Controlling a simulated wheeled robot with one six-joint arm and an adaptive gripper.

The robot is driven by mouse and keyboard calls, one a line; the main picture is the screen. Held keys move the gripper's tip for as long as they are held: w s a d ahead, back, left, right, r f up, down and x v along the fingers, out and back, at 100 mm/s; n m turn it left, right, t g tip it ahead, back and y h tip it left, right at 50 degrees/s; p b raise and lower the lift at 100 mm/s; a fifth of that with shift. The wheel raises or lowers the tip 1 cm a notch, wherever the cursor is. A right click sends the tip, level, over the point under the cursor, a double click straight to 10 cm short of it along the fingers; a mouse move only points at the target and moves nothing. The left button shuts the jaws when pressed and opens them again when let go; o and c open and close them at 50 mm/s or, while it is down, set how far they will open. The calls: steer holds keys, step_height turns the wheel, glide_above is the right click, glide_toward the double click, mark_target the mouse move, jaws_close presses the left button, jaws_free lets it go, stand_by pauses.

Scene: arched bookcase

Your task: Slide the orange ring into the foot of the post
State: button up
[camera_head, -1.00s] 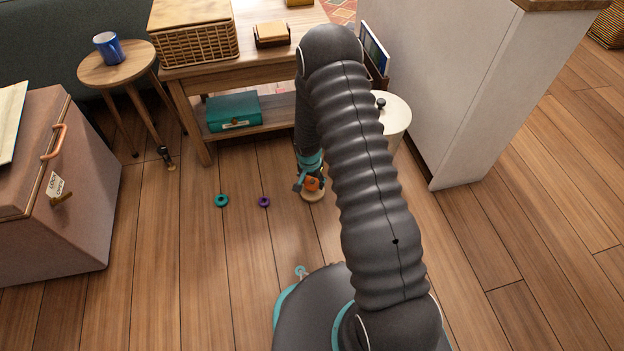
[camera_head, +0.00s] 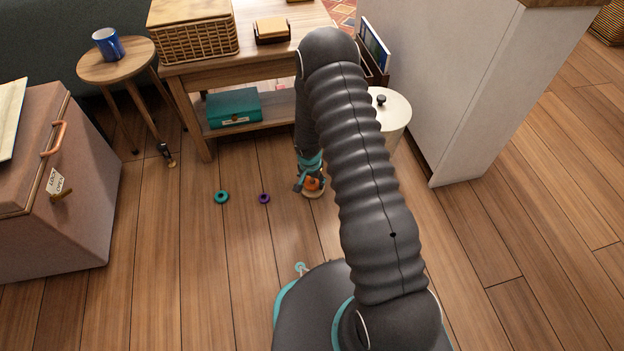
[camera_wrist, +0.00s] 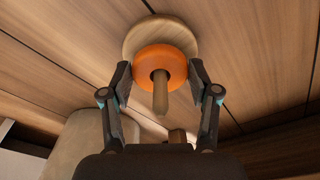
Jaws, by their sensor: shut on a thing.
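The orange ring (camera_wrist: 178,60) is around the wooden post (camera_wrist: 160,97), close to its round wooden base (camera_wrist: 160,25). The post's end sticks out through the ring's hole. I cannot tell whether the ring touches the base. My gripper (camera_wrist: 160,76) has one finger on each side of the ring and is shut on it. In the head view, my gripper (camera_head: 309,184) hangs low over the floor, with the orange ring (camera_head: 313,184) at its fingers and the pale base (camera_head: 313,195) just below. My arm and fingers hide most of the post there.
A teal ring (camera_head: 221,197) and a purple ring (camera_head: 264,199) lie on the floor to the left. A wooden table (camera_head: 182,112) stands behind, with a teal box (camera_head: 234,107) on its lower shelf. A white lidded bin (camera_head: 396,112) stands behind right.

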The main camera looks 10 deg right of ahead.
mark_target(310, 186)
steer(key=shift+f, duration=0.55)
steer(key=o, duration=1)
steer(key=r, duration=0.8)
steer(key=s+r, duration=0.1)
steer(key=r, duration=0.3)
steer(key=shift+s+a, duration=0.1)
steer(key=shift+a, duration=0.3)
